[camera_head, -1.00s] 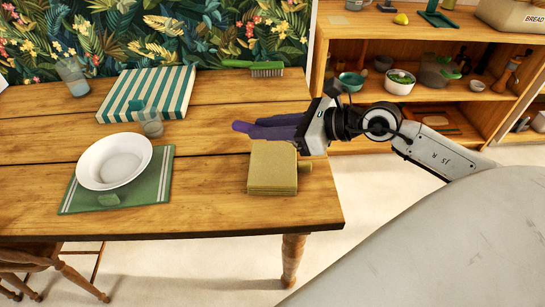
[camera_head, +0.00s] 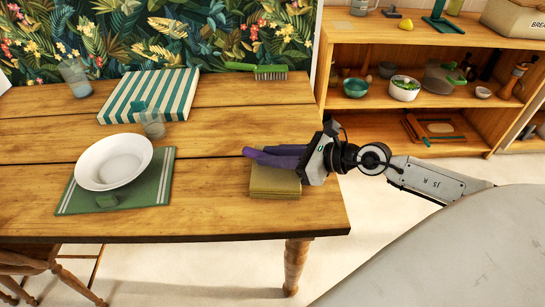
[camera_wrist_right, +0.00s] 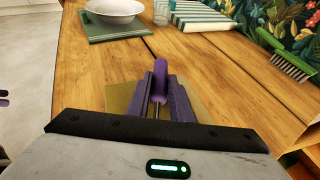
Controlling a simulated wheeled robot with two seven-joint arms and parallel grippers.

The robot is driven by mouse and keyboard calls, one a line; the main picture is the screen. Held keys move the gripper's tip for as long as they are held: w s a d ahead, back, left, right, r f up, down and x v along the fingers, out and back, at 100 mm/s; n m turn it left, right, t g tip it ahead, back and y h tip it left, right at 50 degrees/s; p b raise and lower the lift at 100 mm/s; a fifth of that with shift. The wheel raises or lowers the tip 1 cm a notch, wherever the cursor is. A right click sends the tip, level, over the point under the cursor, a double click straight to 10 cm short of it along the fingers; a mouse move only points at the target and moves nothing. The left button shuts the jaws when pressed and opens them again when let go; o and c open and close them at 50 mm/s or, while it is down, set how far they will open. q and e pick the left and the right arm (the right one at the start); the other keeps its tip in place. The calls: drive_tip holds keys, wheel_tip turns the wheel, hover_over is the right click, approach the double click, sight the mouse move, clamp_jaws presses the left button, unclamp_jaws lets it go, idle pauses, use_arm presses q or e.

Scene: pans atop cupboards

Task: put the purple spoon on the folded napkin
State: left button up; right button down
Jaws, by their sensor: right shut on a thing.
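The folded napkin (camera_head: 274,190) is a mustard-yellow square near the table's right front corner. It also shows behind the fingers in the right wrist view (camera_wrist_right: 121,96). My right gripper (camera_head: 275,156) is over the napkin's far part, with its dark purple fingers shut on the purple spoon. In the right wrist view the gripper (camera_wrist_right: 162,100) has the purple spoon (camera_wrist_right: 160,78) between its fingers, one end pointing away from me. The fingers hide much of the spoon. I cannot tell whether the spoon touches the napkin. My left gripper does not show.
A white bowl (camera_head: 114,162) stands on a green placemat (camera_head: 165,185) at left. A glass (camera_head: 153,125), a striped cloth (camera_head: 185,90) and a green brush (camera_head: 262,71) are farther back. The wood between placemat and napkin is clear. A shelf (camera_head: 460,125) stands at right.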

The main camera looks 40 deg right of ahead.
drive_tip(key=c, duration=1.6)
unclamp_jaws()
drive_tip(key=shift+o, duration=0.2)
drive_tip(key=shift+s, duration=0.1)
drive_tip(key=shift+v, duration=6)
drive_tip(key=shift+r, duration=0.1)
